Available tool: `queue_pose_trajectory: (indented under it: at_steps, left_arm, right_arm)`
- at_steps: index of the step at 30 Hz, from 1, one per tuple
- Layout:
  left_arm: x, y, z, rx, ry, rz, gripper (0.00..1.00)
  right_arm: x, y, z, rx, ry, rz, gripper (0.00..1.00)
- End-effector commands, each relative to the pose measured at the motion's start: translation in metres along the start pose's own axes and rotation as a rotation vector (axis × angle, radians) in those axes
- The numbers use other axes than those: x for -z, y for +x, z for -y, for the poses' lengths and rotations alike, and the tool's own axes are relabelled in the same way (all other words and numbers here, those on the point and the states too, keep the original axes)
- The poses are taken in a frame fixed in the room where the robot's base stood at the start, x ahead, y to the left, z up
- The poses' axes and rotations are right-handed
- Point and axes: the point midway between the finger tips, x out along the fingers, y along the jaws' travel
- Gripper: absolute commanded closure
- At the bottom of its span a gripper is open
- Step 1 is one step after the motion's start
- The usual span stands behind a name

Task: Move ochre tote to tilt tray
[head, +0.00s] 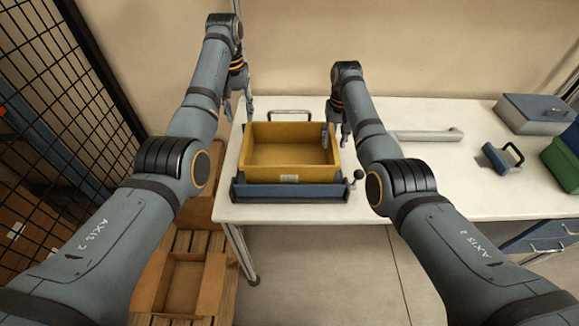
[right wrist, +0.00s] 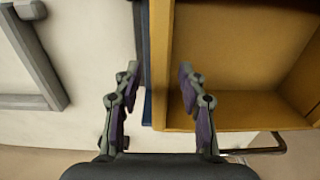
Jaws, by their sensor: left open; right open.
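My right gripper (head: 335,128) is open at the tote's right wall. In the right wrist view, the fingers of this gripper (right wrist: 159,95) stand apart on either side of the tote's wall (right wrist: 160,60), one over its inside. My left gripper (head: 239,104) is open by the tote's back left corner. Whether it touches the tote is hard to tell.
A dark knob (head: 358,175) sticks out at the tray's right. A grey bar handle (head: 425,135), a blue-grey box (head: 532,114), a small blue handled item (head: 500,158) and a green bin (head: 562,162) are further right. A wire mesh fence stands left; cardboard boxes (head: 182,284) lie below.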

Motion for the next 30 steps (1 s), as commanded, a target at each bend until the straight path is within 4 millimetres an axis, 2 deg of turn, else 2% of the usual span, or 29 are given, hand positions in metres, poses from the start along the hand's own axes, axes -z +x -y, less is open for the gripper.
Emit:
queue_pose_trajectory:
  at_steps: [6,9,13,18,30]
  left_arm:
    - [0.0,0.0,0.0,0.0,0.0,0.0,0.59]
    - [0.0,0.0,0.0,0.0,0.0,0.0,0.59]
    - [0.0,0.0,0.0,0.0,0.0,0.0,0.59]
    - [0.0,0.0,0.0,0.0,0.0,0.0,0.59]
    - [0.0,0.0,0.0,0.0,0.0,0.0,0.59]
  right_arm:
    - [0.001,-0.055,0.0,0.001,-0.001,-0.005,0.59]
    - [0.001,-0.076,0.0,0.001,-0.001,-0.004,0.59]
    - [0.001,-0.096,0.0,0.001,-0.001,-0.002,0.59]
    - [0.0,-0.104,0.0,0.001,0.0,0.0,0.59]
    - [0.0,-0.104,0.0,0.0,0.0,0.0,0.59]
